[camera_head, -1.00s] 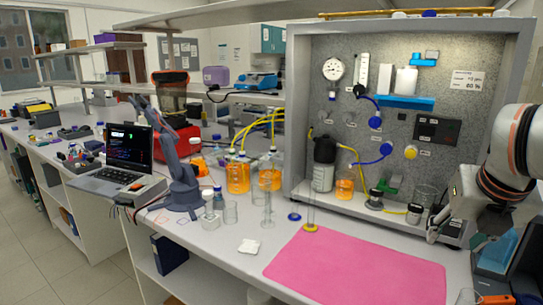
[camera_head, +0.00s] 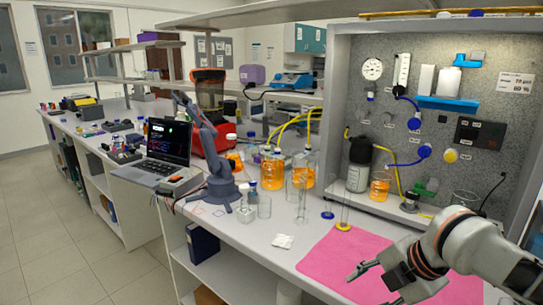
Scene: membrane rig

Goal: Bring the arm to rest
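My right arm (camera_head: 445,245) comes in from the lower right, grey and white with dark and orange bands. Its gripper (camera_head: 368,290) hangs over the front part of the pink mat (camera_head: 335,250). Its fingers are spread apart, with nothing seen between them. The lower finger is partly cut off by the bottom edge of the picture. My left arm and gripper are not in view.
The rig panel (camera_head: 400,140) stands behind the mat. A small blue-grey arm (camera_head: 220,170) and laptop (camera_head: 165,145) stand farther left. The floor at left is clear.

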